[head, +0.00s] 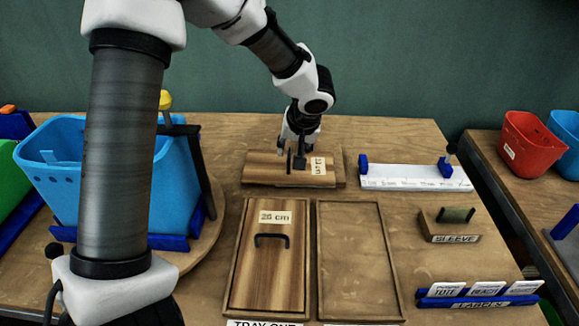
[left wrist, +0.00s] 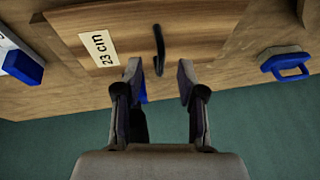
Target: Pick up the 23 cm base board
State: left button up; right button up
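The 23 cm base board (head: 262,170) is a striped wooden board with a label and a dark handle, lying on a wooden tray (head: 338,163) at the back of the table. In the left wrist view the board (left wrist: 205,35) shows its "23 cm" label (left wrist: 98,48) and its black handle (left wrist: 158,50). My left gripper (head: 297,158) is over the board at the handle; in the left wrist view its fingers (left wrist: 158,78) are apart with the handle's near end between them. I cannot tell whether either finger touches it. My right gripper is not in view.
A 26 cm board (head: 268,270) lies in the front tray, beside an empty tray (head: 355,260). A blue bin (head: 60,185) stands left. A white ruler fixture (head: 415,178), a sleeve block (head: 450,225) and a label rack (head: 480,298) are right. A red bin (head: 530,140) stands on another table.

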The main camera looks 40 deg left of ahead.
aim_at(289, 158)
pick_arm(q)
jog(key=x, duration=0.4)
jog(key=shift+s+f+p, duration=0.1)
jog(key=shift+s+p, duration=0.05)
jog(key=shift+p, duration=0.15)
jog(key=shift+a+f, duration=0.1)
jog(key=shift+f, duration=0.2)
jog(key=shift+r, duration=0.1)
grip_shut()
